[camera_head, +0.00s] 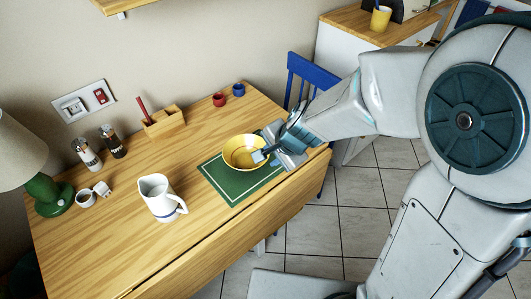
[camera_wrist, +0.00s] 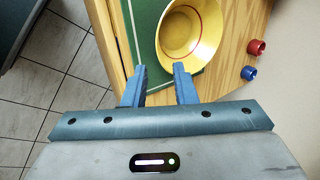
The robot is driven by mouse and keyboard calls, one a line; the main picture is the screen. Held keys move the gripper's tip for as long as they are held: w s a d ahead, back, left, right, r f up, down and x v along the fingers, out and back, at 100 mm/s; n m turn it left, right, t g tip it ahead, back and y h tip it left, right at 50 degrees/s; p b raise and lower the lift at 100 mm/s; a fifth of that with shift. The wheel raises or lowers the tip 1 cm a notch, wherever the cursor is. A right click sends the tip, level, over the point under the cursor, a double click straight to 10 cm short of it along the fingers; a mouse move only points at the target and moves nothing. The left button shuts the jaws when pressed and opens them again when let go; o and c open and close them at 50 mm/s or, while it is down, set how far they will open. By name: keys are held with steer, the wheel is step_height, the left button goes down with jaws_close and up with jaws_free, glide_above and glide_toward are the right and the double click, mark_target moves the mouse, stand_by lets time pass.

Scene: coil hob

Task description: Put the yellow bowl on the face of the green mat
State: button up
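The yellow bowl (camera_head: 240,146) is upright at the far part of the green mat (camera_head: 232,188) on the wooden table. In the wrist view the bowl (camera_wrist: 188,30) overlaps the mat (camera_wrist: 147,25), and its far side reaches past the mat over bare wood. The frames do not show clearly whether it rests flat or sits slightly raised. My gripper (camera_head: 262,156) is at the bowl's near right side. In the wrist view its fingers (camera_wrist: 159,68) are apart, with one tip at the bowl's rim and the other over the mat. Nothing shows clamped between them.
A white jug (camera_head: 158,198) stands left of the mat. A red cup (camera_head: 219,100), a blue cup (camera_head: 239,90) and a wooden holder (camera_head: 165,121) stand behind. A lamp (camera_head: 45,190) is at far left. A blue chair (camera_head: 312,75) stands beyond the table's right end.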

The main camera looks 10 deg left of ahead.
steer(key=s+d+r+n+h, duration=0.1)
steer(key=s+d+r+n, duration=0.1)
steer(key=d, duration=0.5)
steer(key=s+d+r+n+h, duration=0.2)
steer(key=s+d+r+n, duration=0.1)
steer(key=s+d, duration=0.3)
steer(key=s+d+r+n+g+h, duration=0.1)
steer(key=s+d+r, duration=0.3)
steer(key=d, duration=0.4)
steer(key=shift+r+n, duration=0.5)
steer(key=shift+n, duration=0.4)
